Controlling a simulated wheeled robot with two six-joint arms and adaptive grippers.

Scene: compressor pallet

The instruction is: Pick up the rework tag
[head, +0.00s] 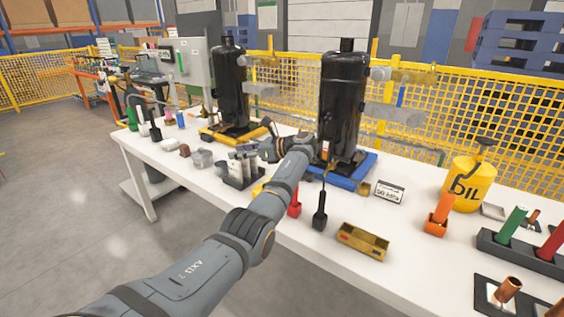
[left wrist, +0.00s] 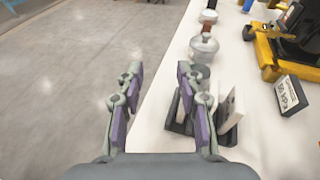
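A dark stand (head: 240,182) near the table's front edge holds several upright pale plates or tags (head: 236,164). The left wrist view shows the dark stand (left wrist: 178,122) with a white tag-like plate (left wrist: 231,108) upright in it. No lettering on the plates is readable, so I cannot tell which is the rework tag. My left gripper (head: 264,150) is above the table beside the stand. In the left wrist view my left gripper (left wrist: 160,76) is open, with nothing between its fingers; its right finger partly covers the stand. My right gripper is not in view.
Two black compressors (head: 229,85) (head: 343,105) stand on a yellow and a blue base behind the gripper. A grey lidded pot (left wrist: 203,48) is beyond the stand. A black holder (head: 320,215), yellow bin (head: 362,241) and oil can (head: 469,184) stand to the right.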

